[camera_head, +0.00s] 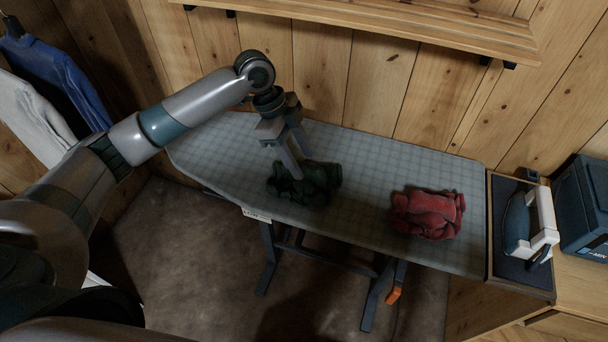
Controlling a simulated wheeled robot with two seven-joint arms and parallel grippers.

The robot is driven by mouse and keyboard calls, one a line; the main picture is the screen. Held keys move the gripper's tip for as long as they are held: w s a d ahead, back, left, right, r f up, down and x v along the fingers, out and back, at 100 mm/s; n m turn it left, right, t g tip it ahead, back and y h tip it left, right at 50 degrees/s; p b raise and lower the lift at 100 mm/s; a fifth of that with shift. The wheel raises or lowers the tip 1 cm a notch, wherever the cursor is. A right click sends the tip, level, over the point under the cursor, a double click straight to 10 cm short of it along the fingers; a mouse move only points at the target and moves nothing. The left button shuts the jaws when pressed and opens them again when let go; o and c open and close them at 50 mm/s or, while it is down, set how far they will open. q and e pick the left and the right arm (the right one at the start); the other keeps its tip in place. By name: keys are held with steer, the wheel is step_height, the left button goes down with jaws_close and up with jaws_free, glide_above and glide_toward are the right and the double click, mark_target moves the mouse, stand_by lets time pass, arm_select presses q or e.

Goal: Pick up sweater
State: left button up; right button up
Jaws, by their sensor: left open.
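A dark green crumpled garment (318,184), which looks like a sweater, lies on the ironing board (215,150) left of its middle. A red crumpled garment (428,214) lies on the right part of the board; I cannot tell which one is the sweater. My left gripper (296,172) points down over the dark green garment, its fingers open and their tips at or just above the cloth. The fingers hide part of that garment, and I cannot tell if they touch it. My right gripper is not in view.
An iron (530,222) rests on a dark pad at the board's right end, beside a blue-grey box (585,205). A wooden shelf (400,25) runs along the plank wall behind. Clothes (50,75) hang at the far left. The board between the two garments is clear.

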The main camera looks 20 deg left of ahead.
arm_select(q)
steer(key=shift+d+f, duration=0.15)
steer(key=shift+f, duration=0.3)
jaws_close()
steer(key=shift+r, duration=0.1)
steer(key=shift+r+b, duration=0.4)
steer(key=shift+r, duration=0.35)
step_height(320, 180, up, 2)
steer(key=shift+r+b, duration=0.25)
steer(key=shift+b, duration=0.35)
steer(key=s+d+r+b, duration=0.2)
steer(key=s+d+r, duration=0.3)
steer(key=d, duration=0.5)
steer(key=shift+s+d+r+b, duration=0.15)
steer(key=shift+s+r+b, duration=0.15)
steer(key=shift+r, duration=0.65)
